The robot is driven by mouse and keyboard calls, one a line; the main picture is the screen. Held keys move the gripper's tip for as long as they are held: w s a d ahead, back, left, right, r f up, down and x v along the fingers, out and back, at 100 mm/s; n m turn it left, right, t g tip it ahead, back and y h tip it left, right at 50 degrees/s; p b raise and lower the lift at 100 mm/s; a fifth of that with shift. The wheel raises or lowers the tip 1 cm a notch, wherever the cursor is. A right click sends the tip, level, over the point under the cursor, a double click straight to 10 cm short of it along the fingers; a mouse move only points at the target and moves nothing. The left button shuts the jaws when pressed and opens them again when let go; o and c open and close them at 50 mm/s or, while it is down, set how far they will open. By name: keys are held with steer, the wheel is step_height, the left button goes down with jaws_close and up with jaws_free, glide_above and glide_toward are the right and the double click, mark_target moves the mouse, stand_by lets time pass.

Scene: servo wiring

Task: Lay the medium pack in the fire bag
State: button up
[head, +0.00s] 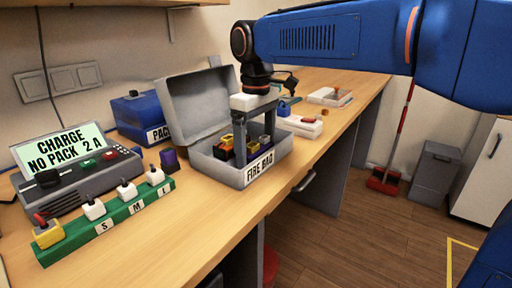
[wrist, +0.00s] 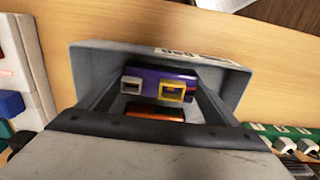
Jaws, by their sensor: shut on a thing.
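The fire bag (head: 222,172) is a grey open box with its lid (head: 200,100) raised, standing on the bench. My gripper (head: 254,150) reaches down into it from above, its two fingers inside the walls. In the wrist view my gripper is shut on a purple pack (wrist: 185,73) with a yellow connector and a white plug, at the box's inside. I take it for the medium pack, though no size mark shows. An orange-brown piece (wrist: 155,112) shows below it.
A charger (head: 80,175) reads "CHARGE NO PACK 2 A". A green strip (head: 110,222) marked S, M, L holds several plugs in front of it. A small purple block (head: 169,160) stands left of the bag. A blue box (head: 140,118) stands behind. White trays (head: 300,124) lie right.

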steer(key=shift+f, duration=0.1)
steer(key=o, duration=1.5)
step_height(320, 180, up, 12)
steer(key=shift+r, duration=0.15)
steer(key=s+d+f+m+t, duration=0.1)
steer(key=s+d+f+m, duration=0.3)
steer(key=d, duration=0.6)
steer(key=s+d+f+m+t, duration=0.1)
steer(key=s+d+f+m, duration=0.1)
steer(key=s+d+f, duration=0.3)
steer(key=s+d+f+m+t, duration=0.1)
steer(key=s+d+f+m, duration=0.1)
steer(key=s+d+f, duration=0.4)
steer(key=s+d+f+m+t, duration=0.1)
steer(key=s+d+f, duration=0.4)
steer(key=f, duration=0.8)
steer(key=shift+s+d+f+m+t, duration=0.3)
steer(key=shift+s+d+m+t, duration=0.15)
steer(key=shift+m, duration=0.25)
steer(key=shift+w, duration=0.1)
